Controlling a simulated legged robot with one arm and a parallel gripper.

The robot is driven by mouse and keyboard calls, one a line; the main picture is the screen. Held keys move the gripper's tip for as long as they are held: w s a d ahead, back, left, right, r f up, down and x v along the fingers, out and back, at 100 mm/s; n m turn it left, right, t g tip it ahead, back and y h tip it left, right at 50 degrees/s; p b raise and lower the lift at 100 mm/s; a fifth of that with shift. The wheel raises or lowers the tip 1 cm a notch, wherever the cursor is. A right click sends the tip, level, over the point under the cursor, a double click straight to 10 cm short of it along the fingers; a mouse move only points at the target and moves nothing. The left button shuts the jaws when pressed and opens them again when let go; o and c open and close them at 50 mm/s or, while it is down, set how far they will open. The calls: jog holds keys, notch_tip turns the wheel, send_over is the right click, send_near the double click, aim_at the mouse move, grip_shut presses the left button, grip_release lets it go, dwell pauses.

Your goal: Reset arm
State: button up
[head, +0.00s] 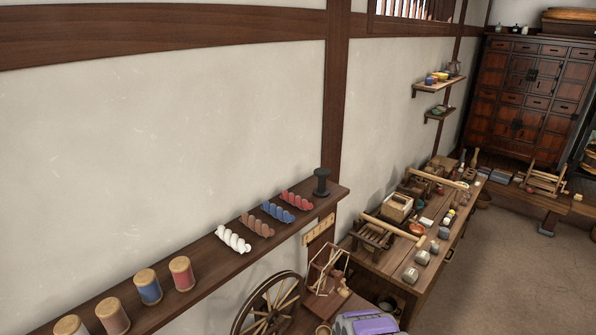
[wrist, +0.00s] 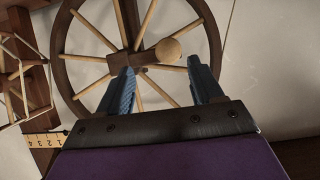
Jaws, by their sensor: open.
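My gripper (wrist: 163,82) is open in the wrist view, with its two blue fingers spread apart and nothing seen held between them. A wooden spoked wheel (wrist: 58,45) is behind the fingers, and its round-ended wooden peg (wrist: 167,50) shows just above the gap. I cannot tell how far the fingers are from the wheel. In the head view, the wheel (head: 238,321) stands below the wall shelf. A grey and purple part of my arm shows at the bottom edge there, and my fingers are not visible in that view.
The wall shelf (head: 215,262) holds thread spools (head: 149,288), twisted yarn skeins (head: 233,239) and a dark spool (head: 321,182). A wooden winder frame (head: 326,272) is beside the wheel. A crowded workbench (head: 398,268) runs along the wall. The floor (head: 490,270) to the right is open.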

jog(key=w+d+r+m+h+b, duration=0.1)
jog(key=w+d+r+h+b, duration=0.25)
jog(key=d, duration=0.35)
jog(key=w+d+r+m+h+b, duration=0.1)
jog(key=w+d+r+h+b, duration=0.2)
jog(key=d, duration=0.4)
jog(key=s+d+r+m+g+h+b, duration=0.2)
jog(key=s+d+r+m+h+b, duration=0.25)
jog(key=s+d+r, duration=0.55)
jog(key=s+d+r+m+g+b, duration=0.1)
jog(key=s+d+r+g+b, duration=0.2)
jog(key=s, duration=0.4)
jog(key=s+r+m+g+b, duration=0.1)
jog(key=s+r+b, duration=0.25)
jog(key=s, duration=0.35)
jog(key=s+a+r+m+g+b, duration=0.1)
jog(key=s+a+b, duration=0.1)
jog(key=s, duration=1.1)
jog(key=s+a+m+g+y+b, duration=0.1)
jog(key=s+a+g+b, duration=0.1)
jog(key=s, duration=1)
jog(key=shift+s+r+g+b, duration=0.3)
jog(key=shift+s+r+b, duration=0.05)
jog(key=shift+b, duration=0.3)
jog(key=shift+w, duration=0.1)
